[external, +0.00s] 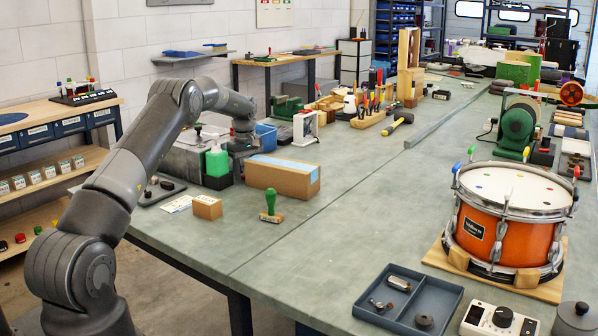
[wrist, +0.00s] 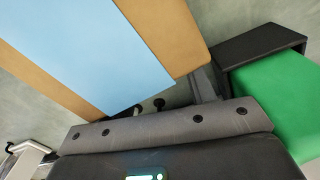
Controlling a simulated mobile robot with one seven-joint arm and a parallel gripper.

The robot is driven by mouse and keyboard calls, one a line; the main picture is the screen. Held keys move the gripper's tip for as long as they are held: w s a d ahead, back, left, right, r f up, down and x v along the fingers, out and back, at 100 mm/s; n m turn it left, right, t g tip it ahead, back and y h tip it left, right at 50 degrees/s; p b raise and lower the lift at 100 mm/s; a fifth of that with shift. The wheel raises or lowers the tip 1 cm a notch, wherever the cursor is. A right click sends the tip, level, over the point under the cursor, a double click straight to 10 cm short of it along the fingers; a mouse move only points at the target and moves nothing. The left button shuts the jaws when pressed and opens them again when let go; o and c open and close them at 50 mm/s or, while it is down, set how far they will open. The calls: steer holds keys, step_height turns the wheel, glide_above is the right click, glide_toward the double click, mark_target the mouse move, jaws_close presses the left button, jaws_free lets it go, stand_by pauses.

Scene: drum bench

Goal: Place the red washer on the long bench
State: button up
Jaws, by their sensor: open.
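The long bench (external: 350,190) is the large grey-green worktop that runs from the front to the back of the external view. Small coloured discs lie on the white head of the orange drum (external: 500,225) at the right. They are too small to tell whether one is the red washer, and I cannot pick it out elsewhere. My gripper (external: 243,145) is low over the bench's left side, behind the cardboard box (external: 283,178) and right of the green bottle (external: 217,162). Its fingers are mostly hidden, and it appears open with nothing visible in it.
In the wrist view, the blue-taped box (wrist: 125,55) and a green object with a black surround (wrist: 270,90) are close to my gripper. A green-handled stamp (external: 270,205) and divided tray (external: 435,297) stand nearer the front. The bench middle is clear.

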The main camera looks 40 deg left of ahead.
step_height(320, 180, up, 13)
steer(key=s+d+r+m+t, duration=0.3)
steer(key=s+d+r+m, duration=0.4)
steer(key=s+d+r, duration=1.15)
steer(key=s+d+f+m+t, duration=0.1)
steer(key=s+d+f+m, duration=0.1)
steer(key=s, duration=0.7)
steer(key=s+d+f+m, duration=0.2)
steer(key=s+d+m, duration=0.1)
steer(key=s, duration=0.7)
steer(key=s+d+f+m+t, duration=0.1)
steer(key=s+d+f+m, duration=0.1)
steer(key=s, duration=0.7)
steer(key=shift+s+d+m+t, duration=0.3)
steer(key=shift+s+d+m, duration=0.1)
steer(key=shift+m, duration=0.2)
steer(key=shift+o, duration=0.8)
steer(key=shift+s+f, duration=0.4)
steer(key=shift+w+r, duration=0.1)
